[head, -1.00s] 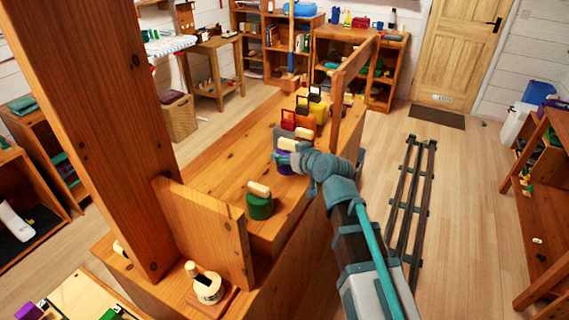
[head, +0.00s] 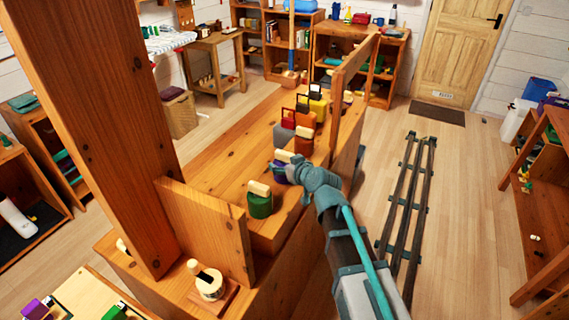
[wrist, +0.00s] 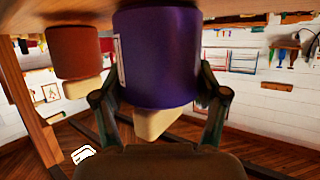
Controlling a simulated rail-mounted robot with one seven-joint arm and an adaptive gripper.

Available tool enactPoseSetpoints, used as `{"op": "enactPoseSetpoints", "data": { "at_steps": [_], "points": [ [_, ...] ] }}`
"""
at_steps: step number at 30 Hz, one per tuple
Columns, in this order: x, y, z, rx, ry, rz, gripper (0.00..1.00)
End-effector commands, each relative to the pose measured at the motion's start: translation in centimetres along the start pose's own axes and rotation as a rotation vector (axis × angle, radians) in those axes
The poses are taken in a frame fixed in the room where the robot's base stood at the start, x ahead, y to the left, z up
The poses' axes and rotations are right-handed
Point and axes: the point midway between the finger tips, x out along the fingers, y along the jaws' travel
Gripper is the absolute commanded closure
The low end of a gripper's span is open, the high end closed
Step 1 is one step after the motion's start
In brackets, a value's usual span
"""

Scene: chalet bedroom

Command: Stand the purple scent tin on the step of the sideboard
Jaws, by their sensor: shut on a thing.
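The purple scent tin (head: 280,173) has a pale stopper and is upright on or just above the sideboard top (head: 228,165), just behind a green tin (head: 260,203). My gripper (head: 291,171) reaches in from the right and is shut on it. In the wrist view, which is upside down, the purple tin (wrist: 157,55) fills the middle between my gripper's fingers (wrist: 160,100). Its base is at the top edge, by a wooden surface; I cannot tell whether it touches.
An orange-red tin (head: 303,138) and a grey one (head: 283,131) stand behind, with more tins farther back. A wooden upright panel (head: 349,88) rises at the far right end. A tall post (head: 95,120) and low board (head: 207,230) stand at the near left.

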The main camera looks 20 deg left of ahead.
Motion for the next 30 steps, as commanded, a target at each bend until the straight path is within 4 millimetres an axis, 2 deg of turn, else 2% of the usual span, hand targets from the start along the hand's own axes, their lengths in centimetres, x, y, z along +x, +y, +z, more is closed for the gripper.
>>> {"op": "enactPoseSetpoints", "data": {
  "at_steps": [8,9,13,27,30],
  "points": [
    [0.2,0.0,0.4,0.0,0.001,0.001,0.78],
    [0.1,0.0,0.3,0.0,0.0,0.0,0.23],
    [0.1,0.0,0.3,0.0,0.0,0.0,0.03],
    [-0.1,0.0,-0.2,0.0,-0.001,0.0,0.03],
    [-1.4,0.0,0.2,0.0,0.001,0.001,0.03]
  ]
}}
